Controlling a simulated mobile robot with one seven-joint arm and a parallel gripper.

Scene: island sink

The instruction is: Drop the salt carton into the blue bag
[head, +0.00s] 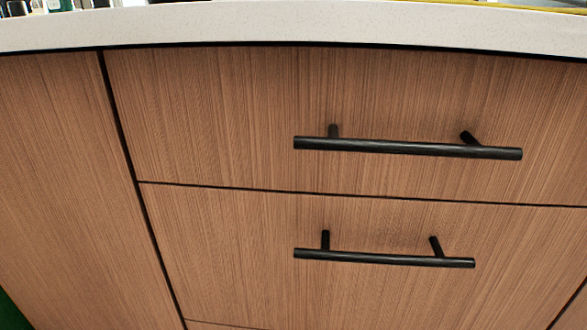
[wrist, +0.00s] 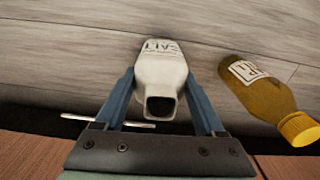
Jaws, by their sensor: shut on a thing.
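The salt carton (wrist: 160,72), pale with "SALT" printed on it and a dark opening at its near end, shows in the middle of the wrist view. My gripper (wrist: 160,82) is shut on it, with one blue finger on each side. The carton points away from the gripper base. The blue bag is in neither view. The head view shows neither my gripper nor the carton.
An amber bottle (wrist: 256,92) with a yellow cap lies at an angle right of the carton. A thin pale bar (wrist: 105,120) shows at left. In the head view, a white countertop (head: 300,27) tops wooden drawers with black handles (head: 408,148).

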